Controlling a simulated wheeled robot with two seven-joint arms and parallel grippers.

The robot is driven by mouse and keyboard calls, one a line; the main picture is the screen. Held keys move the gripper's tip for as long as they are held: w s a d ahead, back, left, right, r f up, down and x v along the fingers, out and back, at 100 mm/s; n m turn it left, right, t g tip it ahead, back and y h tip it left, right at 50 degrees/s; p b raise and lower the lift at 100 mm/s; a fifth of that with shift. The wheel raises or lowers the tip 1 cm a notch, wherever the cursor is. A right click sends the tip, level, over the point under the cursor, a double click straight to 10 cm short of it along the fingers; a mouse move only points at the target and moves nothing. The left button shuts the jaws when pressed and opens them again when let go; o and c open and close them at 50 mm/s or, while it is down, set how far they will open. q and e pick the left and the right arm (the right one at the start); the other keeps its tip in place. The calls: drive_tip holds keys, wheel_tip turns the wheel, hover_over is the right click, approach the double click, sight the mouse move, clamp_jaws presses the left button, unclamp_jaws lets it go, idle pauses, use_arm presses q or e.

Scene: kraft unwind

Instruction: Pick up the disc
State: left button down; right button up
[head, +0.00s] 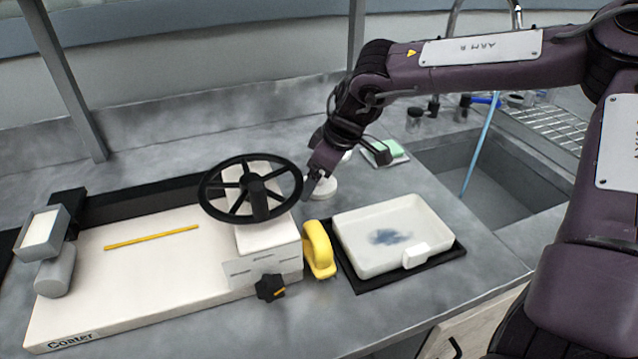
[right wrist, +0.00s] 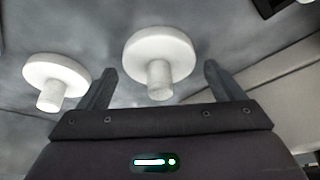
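Two white discs, each with a short round stem, show in the right wrist view. One disc (right wrist: 160,48) lies between and just beyond the fingertips of my right gripper (right wrist: 160,70), its stem pointing toward the palm. The other disc (right wrist: 55,72) is to the left, outside the left finger. My right gripper is open and nothing is held. In the head view the right gripper (head: 310,188) points down beside a white disc (head: 324,187) on the counter, partly hidden by the gripper. My left gripper is not in view.
A black spoked handwheel (head: 283,168) on the white coater (head: 150,270) stands close left of the right gripper. A yellow handle (head: 319,248) and white tray (head: 375,215) are in front. A green-topped pad (head: 393,148) and sink (head: 500,185) lie to the right.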

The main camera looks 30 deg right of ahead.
drive_tip(key=c, duration=1)
drive_tip(key=shift+r, duration=0.1)
